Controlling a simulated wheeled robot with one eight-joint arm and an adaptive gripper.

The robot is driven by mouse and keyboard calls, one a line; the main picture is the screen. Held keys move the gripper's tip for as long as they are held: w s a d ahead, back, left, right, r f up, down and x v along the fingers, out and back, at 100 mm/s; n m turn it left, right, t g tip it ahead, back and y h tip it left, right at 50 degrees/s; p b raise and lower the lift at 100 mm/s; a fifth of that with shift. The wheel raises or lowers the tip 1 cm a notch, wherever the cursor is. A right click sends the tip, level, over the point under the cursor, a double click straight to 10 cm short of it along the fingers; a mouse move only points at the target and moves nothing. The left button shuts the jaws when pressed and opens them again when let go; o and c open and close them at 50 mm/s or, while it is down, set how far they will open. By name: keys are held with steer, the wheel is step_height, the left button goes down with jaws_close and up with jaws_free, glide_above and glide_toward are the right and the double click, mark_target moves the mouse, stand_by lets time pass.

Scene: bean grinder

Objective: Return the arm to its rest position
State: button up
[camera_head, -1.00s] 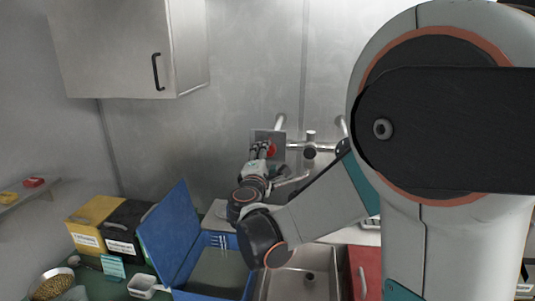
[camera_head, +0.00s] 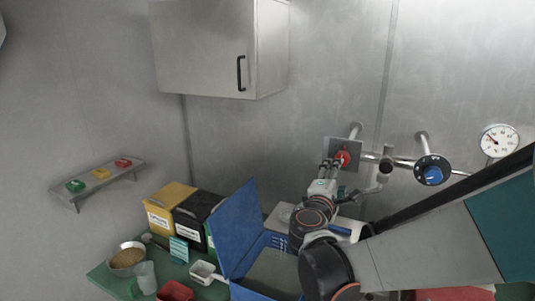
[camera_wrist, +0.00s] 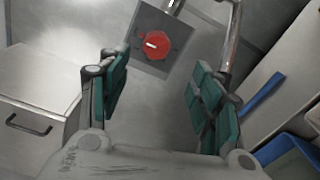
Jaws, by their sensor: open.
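My arm stretches in from the lower right of the head view. My gripper (camera_head: 331,168) is at its end, in front of the back wall and just left of a red knob (camera_head: 343,158) on a grey square plate. In the wrist view my gripper (camera_wrist: 160,88) shows its two teal-padded fingers spread apart, with nothing between them. The red knob (camera_wrist: 154,43) on its plate lies beyond the fingertips, with a visible gap. The lower arm hides part of the counter.
An open blue case (camera_head: 235,228) stands below and left of the arm. A wall cupboard (camera_head: 205,50) hangs above. A blue-hubbed valve (camera_head: 432,172) and a gauge (camera_head: 499,141) are at right. The upper left wall area is free.

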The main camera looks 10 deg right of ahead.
steer(key=s+d+f+m+g+y+b, duration=0.1)
steer(key=s+d+f+m+g+b, duration=0.15)
steer(key=s+f+m, duration=0.4)
steer(key=s+a+f+m+g+y+b, duration=0.2)
steer(key=s+a+f+m+y, duration=0.1)
steer(key=s, duration=0.7)
steer(key=s+a+f+m+g+y+b, duration=0.1)
steer(key=s+a+f+m+g+y, duration=0.2)
steer(key=s+a+f+y, duration=0.3)
steer(key=s+a+m, duration=0.1)
steer(key=s, duration=0.3)
steer(key=shift+a+f+b, duration=0.25)
steer(key=shift+a+b, duration=0.1)
steer(key=shift+b, duration=0.05)
stand_by(0.4)
